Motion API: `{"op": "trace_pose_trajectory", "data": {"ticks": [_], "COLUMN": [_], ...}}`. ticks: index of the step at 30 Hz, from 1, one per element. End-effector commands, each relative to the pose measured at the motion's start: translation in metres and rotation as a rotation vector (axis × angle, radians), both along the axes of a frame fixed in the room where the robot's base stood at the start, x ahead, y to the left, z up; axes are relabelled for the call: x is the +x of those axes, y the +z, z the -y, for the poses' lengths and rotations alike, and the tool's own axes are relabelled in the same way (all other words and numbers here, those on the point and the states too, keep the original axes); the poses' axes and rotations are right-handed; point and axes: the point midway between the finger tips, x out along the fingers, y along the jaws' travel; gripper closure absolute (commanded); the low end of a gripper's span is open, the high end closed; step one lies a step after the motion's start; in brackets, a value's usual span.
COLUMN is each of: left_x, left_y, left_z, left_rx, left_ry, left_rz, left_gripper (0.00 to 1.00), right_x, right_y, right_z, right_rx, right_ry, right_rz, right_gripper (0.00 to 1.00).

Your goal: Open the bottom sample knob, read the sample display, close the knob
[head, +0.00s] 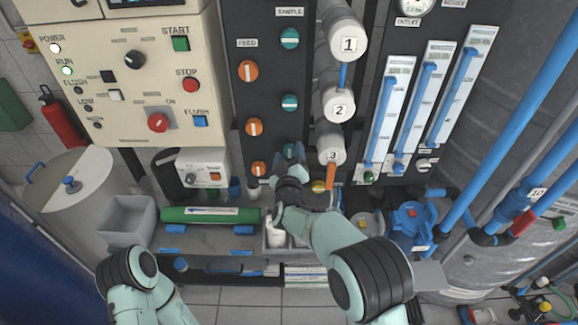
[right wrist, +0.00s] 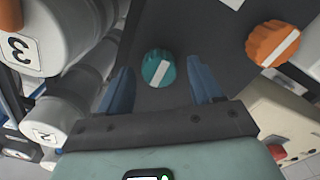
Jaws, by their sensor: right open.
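The bottom sample knob (right wrist: 157,68) is teal with a pale bar and shows in the right wrist view on the dark panel. My right gripper (right wrist: 159,67) is open, with one blue finger on each side of this knob; I cannot tell whether they touch it. In the head view my right gripper (head: 290,152) covers the low end of the SAMPLE column and mostly hides the bottom knob. Two other teal sample knobs, the top one (head: 290,38) and the middle one (head: 290,103), are above it. I cannot make out a sample reading. My left gripper is out of view.
Orange feed knobs, the lowest (head: 259,168), stand left of the sample column. Numbered white cylinders, with number 3 (head: 330,147) lowest, are close on the right. A white instrument box (head: 203,168), a green cylinder (head: 210,215) and a grey bin (head: 127,220) stand lower left.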

Motion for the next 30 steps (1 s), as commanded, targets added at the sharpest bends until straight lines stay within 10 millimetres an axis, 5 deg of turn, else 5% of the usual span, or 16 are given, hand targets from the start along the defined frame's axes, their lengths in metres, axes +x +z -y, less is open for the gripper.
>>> {"op": "trace_pose_trajectory", "data": {"ticks": [18,30], "left_x": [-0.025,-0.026], "left_y": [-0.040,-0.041], "left_z": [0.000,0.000], "left_rx": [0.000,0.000], "left_ry": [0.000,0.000], "left_rz": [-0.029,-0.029], "left_gripper": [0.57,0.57], "right_x": [-0.117,-0.130], "right_y": [-0.002,-0.001], "right_z": [0.000,0.000], "right_rx": [0.001,-0.002], "right_ry": [0.001,0.000], "right_rz": [-0.002,-0.001], "right_gripper": [0.35,0.35]}}
